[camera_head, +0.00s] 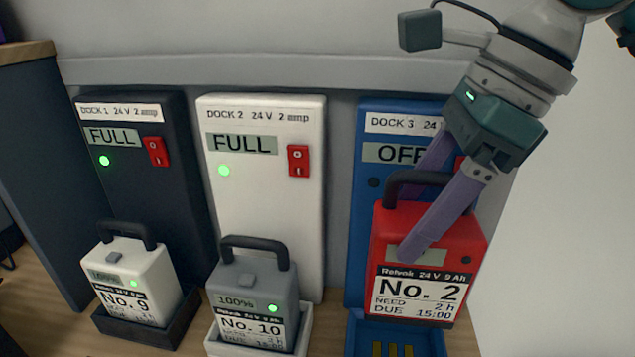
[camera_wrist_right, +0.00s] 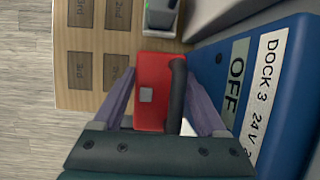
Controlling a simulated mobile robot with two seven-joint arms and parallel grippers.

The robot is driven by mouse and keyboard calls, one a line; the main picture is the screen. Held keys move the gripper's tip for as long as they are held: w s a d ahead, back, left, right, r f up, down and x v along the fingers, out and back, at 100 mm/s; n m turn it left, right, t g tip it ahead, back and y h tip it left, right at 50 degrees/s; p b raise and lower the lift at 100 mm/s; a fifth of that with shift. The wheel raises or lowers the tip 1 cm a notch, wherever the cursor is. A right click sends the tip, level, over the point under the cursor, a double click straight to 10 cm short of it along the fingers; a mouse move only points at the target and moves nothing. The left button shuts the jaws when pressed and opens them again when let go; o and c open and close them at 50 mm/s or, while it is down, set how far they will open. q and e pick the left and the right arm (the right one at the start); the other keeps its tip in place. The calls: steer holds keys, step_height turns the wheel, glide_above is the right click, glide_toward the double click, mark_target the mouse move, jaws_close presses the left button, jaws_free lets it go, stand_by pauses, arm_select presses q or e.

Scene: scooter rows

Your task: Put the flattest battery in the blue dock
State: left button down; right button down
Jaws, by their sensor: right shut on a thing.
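The red battery No. 2 (camera_head: 426,262) has a black handle, and its label reads 24 V 9 Ah, need 2 h, due 15:00. My right gripper (camera_head: 432,215) is shut on the red battery and holds it upright above the tray of the blue dock (camera_head: 372,140). The blue dock is DOCK 3; its display reads OFF, partly hidden by my gripper. Its tray (camera_head: 360,335) shows yellow contacts and is empty. In the right wrist view the red battery (camera_wrist_right: 152,95) sits between the fingers beside the blue dock (camera_wrist_right: 245,85). My left gripper is not in view.
The black DOCK 1 (camera_head: 130,165) reads FULL and holds the white battery No. 9 (camera_head: 130,275). The white DOCK 2 (camera_head: 265,195) reads FULL and holds the grey battery No. 10 (camera_head: 252,290). Both have green lights. A wooden board (camera_wrist_right: 70,100) with labelled squares shows in the right wrist view.

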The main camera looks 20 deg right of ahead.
steer(key=shift+w+f, duration=0.1)
steer(key=shift+f, duration=0.05)
steer(key=shift+f+b, duration=2.45)
steer(key=shift+f, duration=0.85)
steer(key=shift+b, duration=0.35)
